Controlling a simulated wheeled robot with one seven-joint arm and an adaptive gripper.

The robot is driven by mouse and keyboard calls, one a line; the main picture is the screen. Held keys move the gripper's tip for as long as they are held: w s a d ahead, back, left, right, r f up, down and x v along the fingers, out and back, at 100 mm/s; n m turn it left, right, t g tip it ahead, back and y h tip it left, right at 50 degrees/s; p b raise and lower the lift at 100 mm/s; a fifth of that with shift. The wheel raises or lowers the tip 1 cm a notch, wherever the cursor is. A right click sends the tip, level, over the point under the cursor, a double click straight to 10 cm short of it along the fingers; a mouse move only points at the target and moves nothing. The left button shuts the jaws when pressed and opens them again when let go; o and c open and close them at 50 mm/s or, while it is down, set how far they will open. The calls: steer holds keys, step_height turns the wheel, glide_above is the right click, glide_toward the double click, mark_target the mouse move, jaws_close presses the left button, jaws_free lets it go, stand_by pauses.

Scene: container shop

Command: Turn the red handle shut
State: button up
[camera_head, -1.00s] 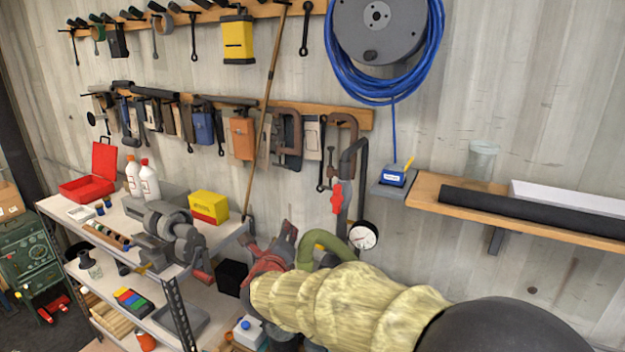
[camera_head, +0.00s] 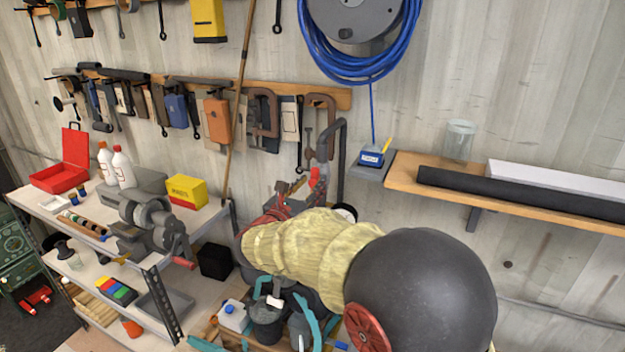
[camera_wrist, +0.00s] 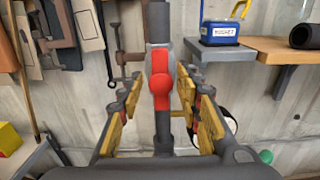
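The red handle (camera_wrist: 161,80) sits on a grey valve body on a dark vertical pipe (camera_wrist: 160,20). In the wrist view it hangs down in line with the pipe. My gripper (camera_wrist: 160,104) is open, with one yellow-padded finger on each side of the pipe. The handle lies between the fingertips, with a gap on both sides. In the head view the red handle (camera_head: 315,177) shows just above my gripper (camera_head: 294,196), and my arm hides the lower pipe.
Clamps hang on a rail (camera_head: 342,98) behind and left. A round gauge (camera_wrist: 229,121) is partly hidden behind the right finger. A steel shelf unit stands left.

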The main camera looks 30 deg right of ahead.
steer(key=shift+w+d, duration=0.4)
steer(key=shift+d, duration=0.15)
steer(key=c, duration=0.3)
jaws_close()
